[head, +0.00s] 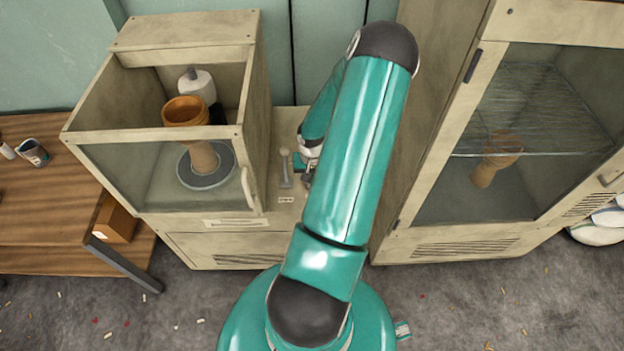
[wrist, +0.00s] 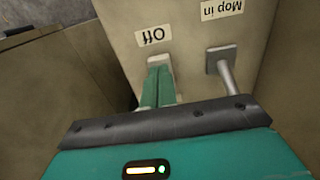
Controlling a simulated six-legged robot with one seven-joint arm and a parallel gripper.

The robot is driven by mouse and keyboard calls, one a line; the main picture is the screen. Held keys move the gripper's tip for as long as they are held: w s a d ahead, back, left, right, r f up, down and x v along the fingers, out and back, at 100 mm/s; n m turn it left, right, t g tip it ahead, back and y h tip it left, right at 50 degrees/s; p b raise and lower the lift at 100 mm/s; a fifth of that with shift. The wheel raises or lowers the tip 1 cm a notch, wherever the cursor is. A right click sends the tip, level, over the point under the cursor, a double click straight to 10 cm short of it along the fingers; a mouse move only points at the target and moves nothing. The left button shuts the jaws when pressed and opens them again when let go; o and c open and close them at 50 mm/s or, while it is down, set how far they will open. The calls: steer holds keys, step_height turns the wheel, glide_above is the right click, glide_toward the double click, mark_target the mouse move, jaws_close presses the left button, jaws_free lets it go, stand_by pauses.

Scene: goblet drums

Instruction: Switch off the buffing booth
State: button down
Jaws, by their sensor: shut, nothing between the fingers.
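The buffing booth (head: 255,160) is a beige cabinet with a glass front. A brown goblet drum (head: 203,155) stands inside on a round grey turntable (head: 183,178). In the wrist view an "Off" label (wrist: 152,36) is upside down on the booth's panel. My gripper (wrist: 158,72) is shut and empty, its fingertips at a pale fitting just below that label; I cannot tell whether they touch it. My arm partly hides the panel.
A tall beige cabinet (head: 415,160) with a glass door and another goblet drum (head: 496,158) stands right of my arm. A wooden table (head: 40,200) with a mug (head: 34,153) is at left. The grey floor in front has scattered small bits.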

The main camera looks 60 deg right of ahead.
steer(key=shift+f, duration=0.65)
stand_by(0.3)
steer(key=shift+r, duration=3.55)
